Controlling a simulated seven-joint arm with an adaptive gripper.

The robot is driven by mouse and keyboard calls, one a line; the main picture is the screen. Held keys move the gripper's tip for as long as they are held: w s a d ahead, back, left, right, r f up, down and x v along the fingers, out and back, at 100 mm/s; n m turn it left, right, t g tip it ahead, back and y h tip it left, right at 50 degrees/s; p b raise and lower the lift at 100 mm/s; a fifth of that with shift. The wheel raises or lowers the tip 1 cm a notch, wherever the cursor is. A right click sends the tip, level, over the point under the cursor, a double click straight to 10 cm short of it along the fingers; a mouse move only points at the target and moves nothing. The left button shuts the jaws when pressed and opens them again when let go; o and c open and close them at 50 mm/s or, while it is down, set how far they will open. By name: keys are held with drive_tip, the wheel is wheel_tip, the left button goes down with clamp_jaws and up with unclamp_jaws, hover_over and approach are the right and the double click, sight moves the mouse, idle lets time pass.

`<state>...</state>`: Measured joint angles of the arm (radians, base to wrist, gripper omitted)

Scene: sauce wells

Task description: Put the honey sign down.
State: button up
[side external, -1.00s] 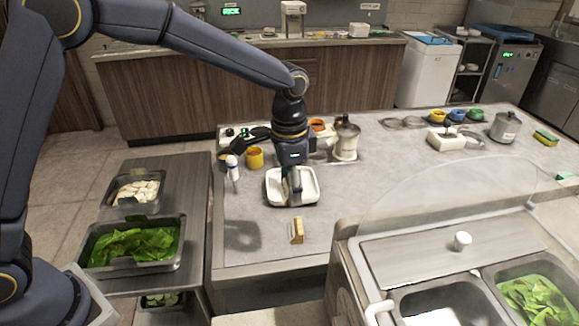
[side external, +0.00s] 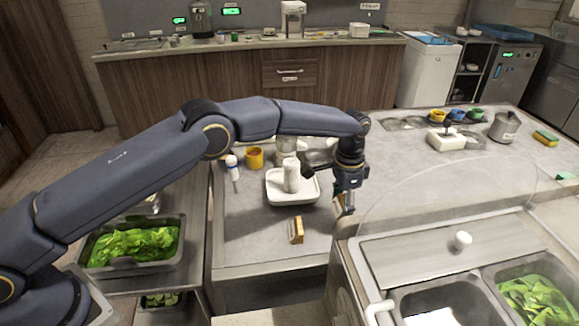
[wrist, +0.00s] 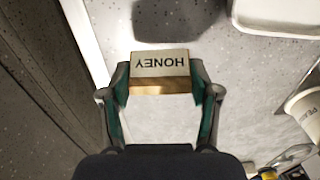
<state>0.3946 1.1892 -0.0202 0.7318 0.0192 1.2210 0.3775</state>
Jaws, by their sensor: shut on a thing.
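The honey sign (wrist: 160,65) is a small wooden block with a pale face reading HONEY, upside down in the wrist view. It sits between the fingertips of my gripper (wrist: 160,82), which is shut on it. In the side view my gripper (side external: 345,203) is over the right part of the counter, close to the clear guard, and the sign is mostly hidden by the fingers. The wrist view shows counter surface beyond the sign, with a dark shadow on it.
A white tray (side external: 309,197) with a white cylinder (side external: 291,176) stands left of my gripper. Another small wooden block (side external: 297,230) stands near the counter's front. The clear guard (side external: 450,185) rises on the right. A labelled cup (wrist: 303,108) is at the wrist view's right.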

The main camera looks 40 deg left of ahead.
drive_tip(key=shift+w+d+f, duration=0.1)
drive_tip(key=shift+w+f, duration=0.2)
drive_tip(key=shift+f, duration=1.7)
drive_tip(key=shift+f, duration=0.1)
drive_tip(key=o, duration=1)
drive_tip(key=shift+c, duration=0.2)
